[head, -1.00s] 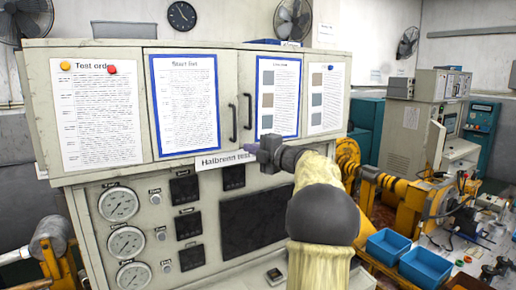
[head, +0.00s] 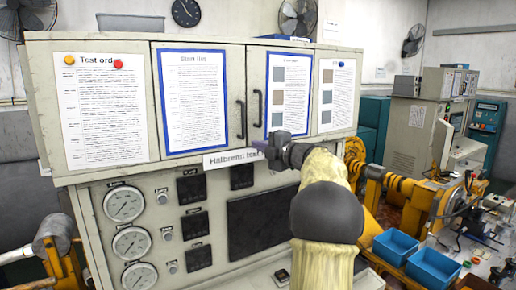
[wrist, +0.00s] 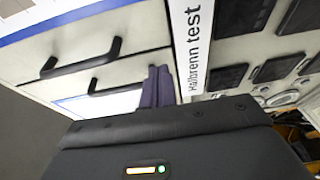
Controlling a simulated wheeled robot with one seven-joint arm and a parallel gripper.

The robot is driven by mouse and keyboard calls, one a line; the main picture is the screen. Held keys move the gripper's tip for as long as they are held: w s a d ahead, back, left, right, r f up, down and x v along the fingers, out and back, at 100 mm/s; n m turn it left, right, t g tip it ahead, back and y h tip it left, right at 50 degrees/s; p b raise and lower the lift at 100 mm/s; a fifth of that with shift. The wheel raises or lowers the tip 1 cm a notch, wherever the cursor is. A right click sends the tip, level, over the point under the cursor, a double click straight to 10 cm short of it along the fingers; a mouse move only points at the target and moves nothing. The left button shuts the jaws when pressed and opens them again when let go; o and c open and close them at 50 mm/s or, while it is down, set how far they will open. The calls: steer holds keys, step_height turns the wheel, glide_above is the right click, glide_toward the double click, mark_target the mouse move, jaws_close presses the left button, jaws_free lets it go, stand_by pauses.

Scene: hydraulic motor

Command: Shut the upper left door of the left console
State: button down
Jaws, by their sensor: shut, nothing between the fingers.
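In the wrist view, turned sideways, the left door's handle (wrist: 120,80) is the lower of two. My gripper (head: 262,149) is shut and empty, just below the handles near the right end of the "Hallbrenn test" label. Its dark fingertips (wrist: 157,86) also show in the wrist view; whether they touch the console is unclear.
Gauges (head: 123,203) and a dark panel (head: 265,220) fill the console's lower front. Yellow machinery (head: 425,205) and two blue bins (head: 395,246) stand to the right. A yellow-framed roller (head: 55,240) stands at the lower left.

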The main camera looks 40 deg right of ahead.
steer(key=s+d+b, duration=0.4)
steer(key=s+d, duration=0.1)
steer(key=s, duration=0.5)
steer(key=shift+s+d+b, duration=0.3)
steer(key=shift+s, duration=0.1)
